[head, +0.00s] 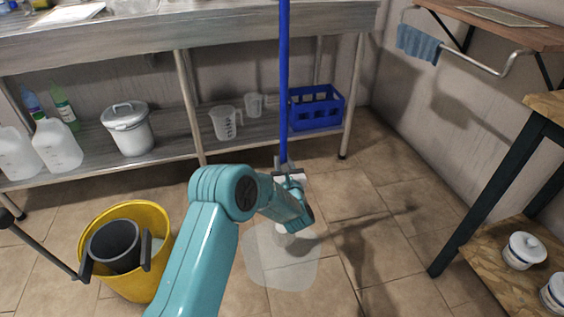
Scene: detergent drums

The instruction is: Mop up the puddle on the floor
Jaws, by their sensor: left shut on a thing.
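A pale, translucent puddle (272,272) lies on the tiled floor in the lower middle of the head view. A mop with a blue pole (284,80) stands nearly upright. My left gripper (287,172) is shut on the pole, above the floor. A small whitish part, which looks like the mop head (281,239), shows below my left arm at the puddle's far part. My arm hides some of it, and I cannot tell whether it touches the floor. A yellow bucket (156,284) with a dark grey wringer (114,245) stands left of the puddle. My right gripper is out of view.
A metal bench (230,30) with a lower shelf runs along the back, holding jugs, a white lidded pail (128,128) and a blue crate (316,108). A dark-legged wooden table (480,204) stands at right. Floor right of the puddle is clear.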

